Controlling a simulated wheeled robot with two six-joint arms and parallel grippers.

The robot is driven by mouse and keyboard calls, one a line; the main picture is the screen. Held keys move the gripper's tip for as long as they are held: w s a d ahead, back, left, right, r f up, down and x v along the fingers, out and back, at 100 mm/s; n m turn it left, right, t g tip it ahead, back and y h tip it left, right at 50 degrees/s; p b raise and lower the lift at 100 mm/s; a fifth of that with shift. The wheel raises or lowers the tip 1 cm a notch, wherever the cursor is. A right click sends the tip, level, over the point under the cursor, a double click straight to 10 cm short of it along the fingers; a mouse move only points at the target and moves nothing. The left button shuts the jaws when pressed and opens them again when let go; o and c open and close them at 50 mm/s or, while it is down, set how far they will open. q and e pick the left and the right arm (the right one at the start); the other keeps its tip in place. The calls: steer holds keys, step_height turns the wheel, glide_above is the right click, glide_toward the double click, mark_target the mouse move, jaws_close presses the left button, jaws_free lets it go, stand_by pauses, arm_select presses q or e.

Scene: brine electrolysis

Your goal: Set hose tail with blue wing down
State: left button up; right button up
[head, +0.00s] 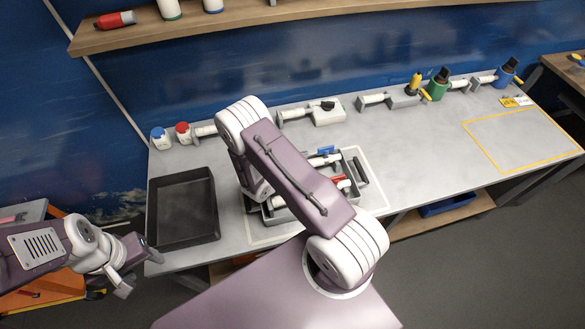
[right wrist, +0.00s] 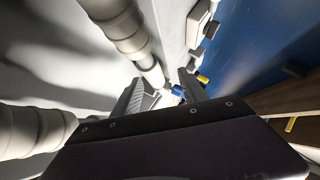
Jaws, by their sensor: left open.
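The hose tail with blue wing (head: 318,161) shows in the head view as a white tube with a blue piece on top, at the back of the grey tray (head: 361,172). My right forearm hides part of the tray and the right gripper there. In the right wrist view the right gripper's two fingers (right wrist: 162,88) stand apart, with a small blue piece (right wrist: 177,90) showing between them. I cannot tell whether they touch it or hold anything. My left gripper (head: 135,266) is open and empty, off the bench's front left corner.
A red-winged piece (head: 341,181) lies in the grey tray. A black empty bin (head: 184,240) stands to its left. Bottles, clamps and coloured pots line the bench's back edge. A yellow-outlined area (head: 520,140) at the right is clear. A shelf (head: 250,22) hangs above.

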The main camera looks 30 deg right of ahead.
steer(key=v, duration=1.1)
steer(key=s+r+m+g+y, duration=0.25)
steer(key=s+m, duration=0.25)
steer(key=m, duration=0.6)
steer(key=s+r+m+g+y, duration=0.1)
steer(key=s+m+g+y, duration=0.3)
steer(key=m, duration=0.7)
steer(key=a+r+m+t+y, duration=0.2)
steer(key=a+m, duration=0.2)
steer(key=m, duration=0.8)
steer(key=a+r+m+t+y, duration=0.2)
steer(key=a+r+m+y, duration=0.1)
steer(key=m, duration=0.9)
steer(key=shift+a+m+b, duration=0.35)
steer(key=shift+m, duration=0.05)
steer(key=shift+s+r, duration=0.1)
steer(key=shift+r, duration=0.1)
